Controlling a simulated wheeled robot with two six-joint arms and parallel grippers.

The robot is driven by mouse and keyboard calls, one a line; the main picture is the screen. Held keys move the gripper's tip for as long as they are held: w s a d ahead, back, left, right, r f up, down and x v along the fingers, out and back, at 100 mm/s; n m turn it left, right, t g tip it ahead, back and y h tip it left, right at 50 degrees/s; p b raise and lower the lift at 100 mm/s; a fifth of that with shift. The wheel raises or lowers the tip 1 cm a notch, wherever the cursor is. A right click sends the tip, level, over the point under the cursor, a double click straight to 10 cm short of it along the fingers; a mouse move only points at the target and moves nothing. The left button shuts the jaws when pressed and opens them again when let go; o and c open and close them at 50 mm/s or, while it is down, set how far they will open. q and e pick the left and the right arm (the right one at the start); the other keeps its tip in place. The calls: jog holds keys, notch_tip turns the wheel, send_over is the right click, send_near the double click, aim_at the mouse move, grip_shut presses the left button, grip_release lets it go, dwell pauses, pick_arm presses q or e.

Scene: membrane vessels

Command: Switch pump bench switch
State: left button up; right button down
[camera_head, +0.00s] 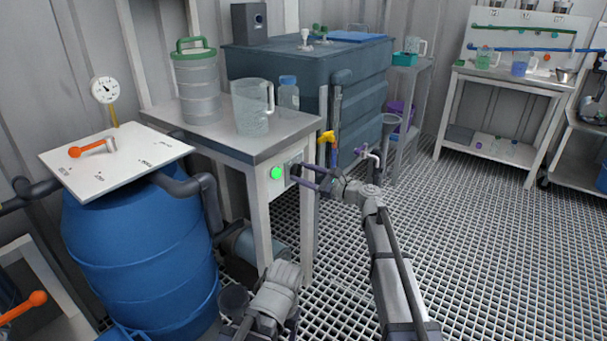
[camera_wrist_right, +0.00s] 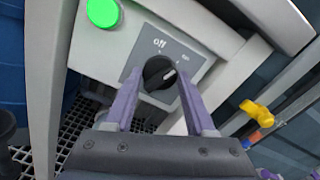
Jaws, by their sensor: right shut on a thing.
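The pump bench switch is a black round knob (camera_wrist_right: 160,72) on a grey plate marked "off" and "on", on the bench's front panel. Its white mark points up and right, toward the "on" side. My right gripper (camera_wrist_right: 156,78) has its purple fingers on either side of the knob and is shut on it. In the head view the right gripper (camera_head: 296,174) reaches the panel and partly hides the switch. The green lamp (camera_head: 276,173) beside the switch is bright; it also shows in the wrist view (camera_wrist_right: 103,12). My left arm shows at the bottom; its fingers are unclear.
The bench (camera_head: 240,145) carries a clear jug (camera_head: 252,108), a green-lidded vessel (camera_head: 197,88) and a blue-capped bottle (camera_head: 288,94). A blue barrel (camera_head: 145,255) stands left. A yellow valve handle (camera_head: 327,137) is just right of the panel. The grated floor at right is clear.

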jog(key=n, duration=0.5)
jog(key=shift+n, duration=2.5)
jog(key=shift+c, duration=1.1)
grip_release()
jog(key=v, duration=0.7)
jog(key=shift+s+d, duration=0.25)
jog(key=shift+d, duration=0.05)
